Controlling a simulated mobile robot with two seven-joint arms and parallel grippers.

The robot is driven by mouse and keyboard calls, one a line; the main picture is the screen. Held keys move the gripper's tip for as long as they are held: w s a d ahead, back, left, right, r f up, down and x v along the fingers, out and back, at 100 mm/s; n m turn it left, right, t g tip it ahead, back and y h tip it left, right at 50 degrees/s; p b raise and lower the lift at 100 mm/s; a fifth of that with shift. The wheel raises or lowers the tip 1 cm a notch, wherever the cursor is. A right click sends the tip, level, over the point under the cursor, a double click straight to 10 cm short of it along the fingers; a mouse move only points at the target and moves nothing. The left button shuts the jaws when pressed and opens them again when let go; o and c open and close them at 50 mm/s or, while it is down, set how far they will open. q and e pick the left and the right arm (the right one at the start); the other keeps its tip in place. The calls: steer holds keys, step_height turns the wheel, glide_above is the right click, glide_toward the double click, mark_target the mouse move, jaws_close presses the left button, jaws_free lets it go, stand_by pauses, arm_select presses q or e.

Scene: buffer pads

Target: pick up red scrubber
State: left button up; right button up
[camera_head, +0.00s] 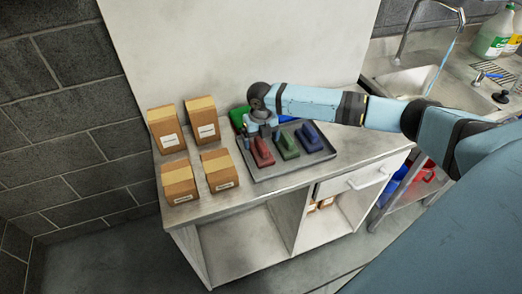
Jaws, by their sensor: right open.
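The red scrubber (263,153) lies in the front left part of a dark grey tray (288,167) on the counter. My right gripper (255,136) points down just above and behind it, its jaws open and close to its far end. I cannot tell whether the jaws touch it. A green scrubber (287,147) and a blue scrubber (309,138) lie to its right in the same row. My left gripper is not in view.
Several cardboard boxes (179,181) stand left of the tray. A green item (238,116) lies in the tray's back row, partly hidden by my right arm. A sink (415,80) and bottles (491,38) are at the back right. The counter's front strip is clear.

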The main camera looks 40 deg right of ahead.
steer(key=f, duration=0.5)
steer(key=shift+s+f+p, duration=0.1)
steer(key=shift+s+p, duration=0.1)
steer(key=shift+p, duration=0.2)
steer(key=c, duration=1.1)
